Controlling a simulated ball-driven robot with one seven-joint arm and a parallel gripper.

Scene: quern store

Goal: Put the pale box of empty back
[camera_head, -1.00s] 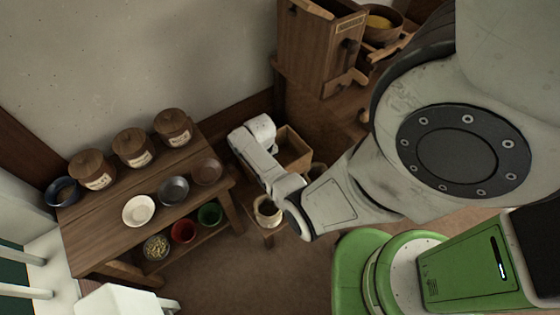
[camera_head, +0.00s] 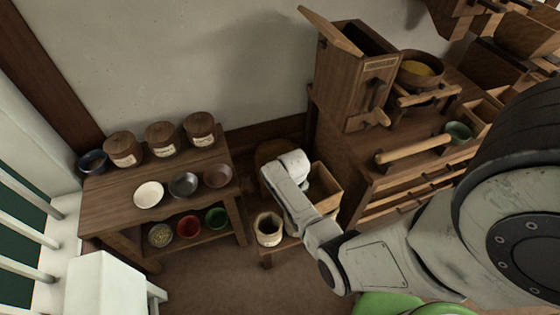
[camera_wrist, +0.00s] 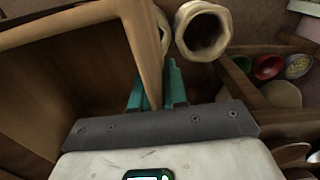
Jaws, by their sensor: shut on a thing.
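The pale box is a light-brown, open-topped wooden box (camera_head: 329,188) beside the low stool, left of the large wooden counter. Its visible inside looks empty. In the wrist view, the box (camera_wrist: 60,85) fills the left side. My gripper (camera_wrist: 157,92) has its teal fingers on either side of the box's wall near a corner and is shut on it. In the head view, my wrist and arm cover the fingers and part of the box. I cannot tell whether the box's underside touches anything.
A cream sack (camera_head: 268,229) stands on a low stool beside the box; its open mouth shows in the wrist view (camera_wrist: 203,30). A side table (camera_head: 115,205) at left bears lidded jars and bowls, with more bowls below. The counter (camera_head: 345,140) with a wooden mill stands right. Floor in front is clear.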

